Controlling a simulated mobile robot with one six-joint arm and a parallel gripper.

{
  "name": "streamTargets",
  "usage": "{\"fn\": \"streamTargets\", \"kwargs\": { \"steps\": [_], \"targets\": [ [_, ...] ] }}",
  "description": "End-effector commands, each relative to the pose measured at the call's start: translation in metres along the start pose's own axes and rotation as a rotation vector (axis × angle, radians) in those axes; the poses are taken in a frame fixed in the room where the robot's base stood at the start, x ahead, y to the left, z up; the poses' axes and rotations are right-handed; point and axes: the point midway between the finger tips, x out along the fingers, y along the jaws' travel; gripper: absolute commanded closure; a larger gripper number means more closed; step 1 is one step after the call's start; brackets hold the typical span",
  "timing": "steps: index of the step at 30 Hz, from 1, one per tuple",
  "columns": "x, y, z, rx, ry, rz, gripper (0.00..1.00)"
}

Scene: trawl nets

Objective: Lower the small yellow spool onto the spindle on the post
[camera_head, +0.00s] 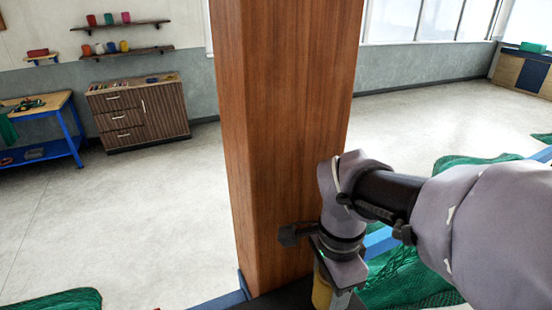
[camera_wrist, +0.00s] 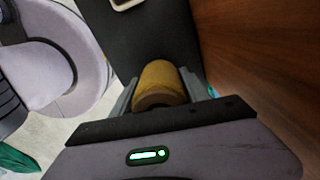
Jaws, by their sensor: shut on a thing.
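The yellow spool (camera_wrist: 160,82) sits between the two grey fingers of my gripper (camera_wrist: 165,95) in the wrist view. In the head view, a yellowish part of the spool (camera_head: 322,290) shows low beside the wooden post (camera_head: 285,130), partly covered by my gripper (camera_head: 338,294). My gripper is shut on the spool. The post fills the right side of the wrist view. I cannot make out the spindle in either view, and the underside of the spool is hidden.
A dark flat surface (camera_wrist: 150,35) lies beyond the spool, with a pale-rimmed item (camera_wrist: 124,4) at its far edge. Green netting (camera_head: 405,280) lies right of the post. A drawer cabinet (camera_head: 138,112) and workbench (camera_head: 40,125) stand far left.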

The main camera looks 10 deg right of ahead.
Motion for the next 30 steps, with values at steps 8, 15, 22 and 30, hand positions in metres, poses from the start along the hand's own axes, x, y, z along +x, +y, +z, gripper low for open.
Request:
{"fn": "streamTargets", "kwargs": {
  "steps": [8, 15, 22, 30],
  "targets": [
    [0.004, 0.000, 0.000, 0.000, 0.000, 0.000, 0.92],
    [0.004, 0.000, 0.000, 0.000, 0.000, 0.000, 0.21],
    [0.004, 0.000, 0.000, 0.000, 0.000, 0.000, 0.21],
    [-0.043, -0.001, 0.000, 0.000, 0.001, -0.005, 0.21]
  ]
}}
